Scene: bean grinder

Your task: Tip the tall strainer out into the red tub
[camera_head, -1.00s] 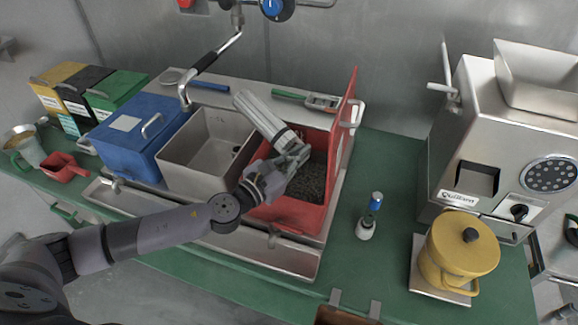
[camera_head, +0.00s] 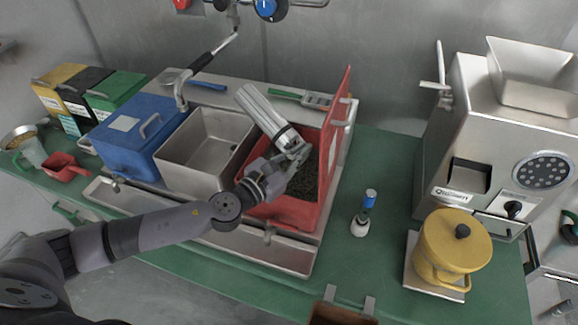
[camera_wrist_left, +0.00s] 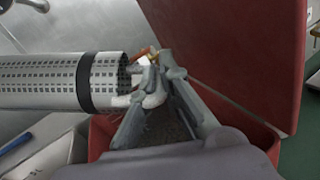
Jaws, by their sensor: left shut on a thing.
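The tall strainer (camera_head: 264,112) is a silvery perforated cylinder with a dark band near one end. It is tilted over the red tub (camera_head: 322,190), its banded end lower and to the right. In the left wrist view the strainer (camera_wrist_left: 40,82) lies across the left side with its open end facing right. My left gripper (camera_head: 295,152) is shut on the strainer near that end, above the tub; its fingers (camera_wrist_left: 155,75) show in the wrist view. Dark grains (camera_head: 300,184) lie in the tub, whose red lid stands open on the right. My right gripper is not in view.
An empty steel basin (camera_head: 185,160) and a blue box (camera_head: 125,145) stand left of the tub. Green counter lies between.

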